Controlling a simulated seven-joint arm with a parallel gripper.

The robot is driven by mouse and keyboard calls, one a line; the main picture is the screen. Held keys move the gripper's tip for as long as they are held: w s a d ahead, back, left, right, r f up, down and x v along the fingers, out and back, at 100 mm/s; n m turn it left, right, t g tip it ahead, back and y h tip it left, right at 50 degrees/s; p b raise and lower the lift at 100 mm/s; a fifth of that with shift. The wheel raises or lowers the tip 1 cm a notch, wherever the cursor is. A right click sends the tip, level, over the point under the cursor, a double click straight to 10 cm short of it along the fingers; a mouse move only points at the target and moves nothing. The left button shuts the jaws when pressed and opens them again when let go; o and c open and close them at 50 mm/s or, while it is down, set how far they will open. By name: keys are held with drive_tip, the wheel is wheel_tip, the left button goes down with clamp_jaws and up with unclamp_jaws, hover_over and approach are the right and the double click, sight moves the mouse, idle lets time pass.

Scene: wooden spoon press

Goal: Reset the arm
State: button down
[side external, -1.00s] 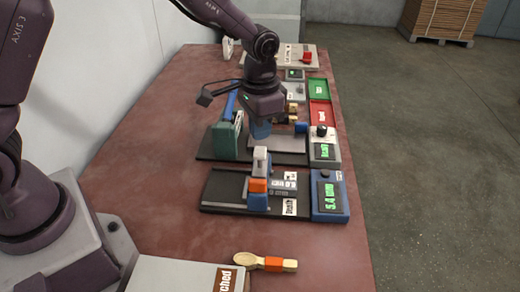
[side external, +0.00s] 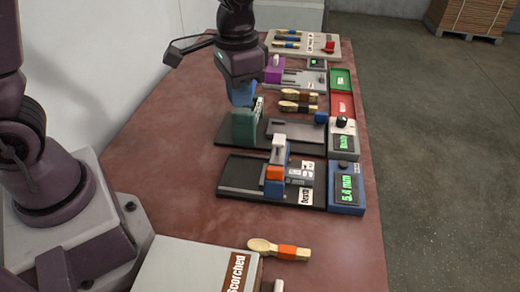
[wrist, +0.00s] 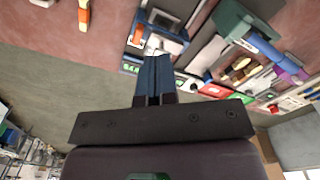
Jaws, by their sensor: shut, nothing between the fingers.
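My gripper (side external: 241,97) has blue fingers and is raised above the table, in front of or over the upright teal press part (side external: 245,126) in the side view. In the wrist view its fingers (wrist: 154,62) lie close together with nothing between them. The arm rises from its base on the left and reaches over the row of devices. In the side view the gripper hides part of what lies behind it; I cannot tell its exact gap from the press.
A gauge with an orange block (side external: 273,181) and a blue display box (side external: 346,188) stands nearer. A spoon with an orange band (side external: 279,250) lies beside the box marked Scorched (side external: 190,268). Further back are spoons (side external: 299,101), red (side external: 342,104) and green (side external: 340,79) trays. The table's left part is bare.

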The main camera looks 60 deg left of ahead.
drive_tip(key=s+a+r+n+t, duration=0.1)
drive_tip(key=s+a+r+t, duration=0.1)
drive_tip(key=s+r, duration=0.3)
drive_tip(key=s+a+r+n+t, duration=0.1)
drive_tip(key=s+a+r+t, duration=0.1)
drive_tip(key=s+r, duration=0.4)
drive_tip(key=shift+s+t, duration=0.7)
drive_tip(key=shift+s, duration=0.75)
